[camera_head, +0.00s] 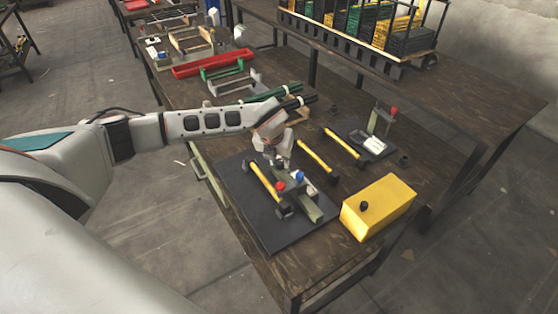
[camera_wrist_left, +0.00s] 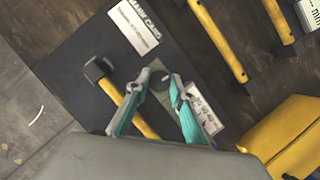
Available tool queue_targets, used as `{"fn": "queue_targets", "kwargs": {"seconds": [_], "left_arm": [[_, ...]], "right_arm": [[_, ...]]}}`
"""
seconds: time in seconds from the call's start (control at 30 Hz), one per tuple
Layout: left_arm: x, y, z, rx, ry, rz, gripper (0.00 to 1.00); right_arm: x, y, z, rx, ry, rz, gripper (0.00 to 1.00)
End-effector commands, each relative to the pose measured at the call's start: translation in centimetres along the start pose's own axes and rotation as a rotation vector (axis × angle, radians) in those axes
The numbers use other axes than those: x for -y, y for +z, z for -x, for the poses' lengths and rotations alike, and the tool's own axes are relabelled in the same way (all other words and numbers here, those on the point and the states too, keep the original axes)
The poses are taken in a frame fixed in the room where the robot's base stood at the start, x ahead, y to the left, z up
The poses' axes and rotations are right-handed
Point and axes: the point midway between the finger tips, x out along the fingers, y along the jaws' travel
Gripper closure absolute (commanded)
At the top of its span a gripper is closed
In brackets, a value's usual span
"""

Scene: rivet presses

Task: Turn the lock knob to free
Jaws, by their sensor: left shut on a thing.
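The lock knob (camera_wrist_left: 163,80) is a small dark round knob with a light mark, seen in the left wrist view. My left gripper (camera_wrist_left: 160,74) is shut on it, with a fingertip on each side. In the head view my left gripper (camera_head: 280,160) reaches down over the dark base plate (camera_head: 238,190), by the press fixture (camera_head: 312,208) with a red knob (camera_head: 281,186) and a blue knob (camera_head: 300,177). The lock knob is hard to make out there. My right gripper is not in view.
A yellow-handled tool (camera_head: 262,178) lies on the plate beside the fixture. Two similar tools (camera_head: 317,160) (camera_head: 342,143) lie farther right. A yellow box (camera_head: 380,208) stands at the front right. A second press with a red knob (camera_head: 393,111) stands behind.

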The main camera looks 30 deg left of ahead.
Motion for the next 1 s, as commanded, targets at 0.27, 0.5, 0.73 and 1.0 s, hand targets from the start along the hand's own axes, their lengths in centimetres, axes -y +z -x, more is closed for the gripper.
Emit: {"fn": "queue_targets", "kwargs": {"seconds": [0.27,0.5,0.73,1.0], "left_arm": [[0.04,-0.02,0.01,-0.002,0.029,0.071,0.99],[0.03,-0.02,0.01,-0.002,0.034,0.082,0.99],[0.03,-0.04,0.0,-0.002,0.034,0.082,0.99],[0.04,-0.03,0.0,-0.002,0.033,0.08,0.61]], "right_arm": [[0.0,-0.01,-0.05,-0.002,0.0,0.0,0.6],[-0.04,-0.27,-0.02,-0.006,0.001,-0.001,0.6],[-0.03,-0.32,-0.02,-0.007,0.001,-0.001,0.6],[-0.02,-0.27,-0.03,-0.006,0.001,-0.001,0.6]]}}
